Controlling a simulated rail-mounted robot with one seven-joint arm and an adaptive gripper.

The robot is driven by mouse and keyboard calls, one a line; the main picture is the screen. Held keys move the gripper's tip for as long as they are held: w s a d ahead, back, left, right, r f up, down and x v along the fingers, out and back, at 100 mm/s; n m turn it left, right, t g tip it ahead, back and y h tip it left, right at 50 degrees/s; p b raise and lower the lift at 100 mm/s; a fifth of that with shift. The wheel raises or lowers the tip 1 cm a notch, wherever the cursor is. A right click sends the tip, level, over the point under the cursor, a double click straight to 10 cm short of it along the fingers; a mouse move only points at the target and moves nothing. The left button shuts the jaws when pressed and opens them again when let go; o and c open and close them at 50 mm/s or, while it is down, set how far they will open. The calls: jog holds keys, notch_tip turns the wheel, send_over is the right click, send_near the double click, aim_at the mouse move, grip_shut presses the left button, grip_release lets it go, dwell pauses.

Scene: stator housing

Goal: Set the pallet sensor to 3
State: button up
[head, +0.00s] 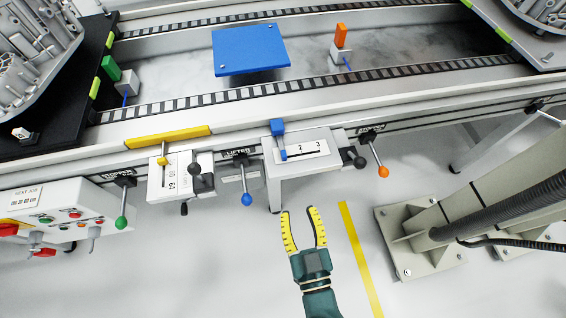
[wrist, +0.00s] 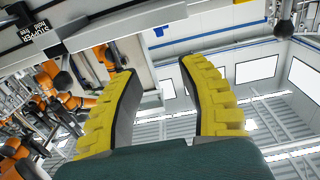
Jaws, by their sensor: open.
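A white box (head: 303,165) on the conveyor's front side carries a scale with a dark slot and the numbers 2 and 3. A blue slider (head: 278,127) with a thin blue pointer stands at the slot's left end, left of the 2. No legible name shows on this scale. My gripper (head: 302,209) is open and empty, in front of and below the box in the head view, apart from it. In the wrist view my gripper's two yellow fingers (wrist: 156,73) are spread with nothing between them; the blue slider cannot be made out there.
Left of the box are a blue-ball lever (head: 246,199) under a LIFTER label, a yellow slider (head: 162,160) and a green-ball lever (head: 121,222). An orange-ball lever (head: 383,171) hangs to the right. A blue plate (head: 250,50) lies on the conveyor.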

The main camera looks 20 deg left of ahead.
aim_at(285, 158)
jog(key=x, duration=1.6)
jog(key=shift+w+r, duration=0.1)
jog(key=shift+r, duration=0.05)
jog(key=c, duration=0.7)
grip_shut()
jog(key=shift+b, duration=0.4)
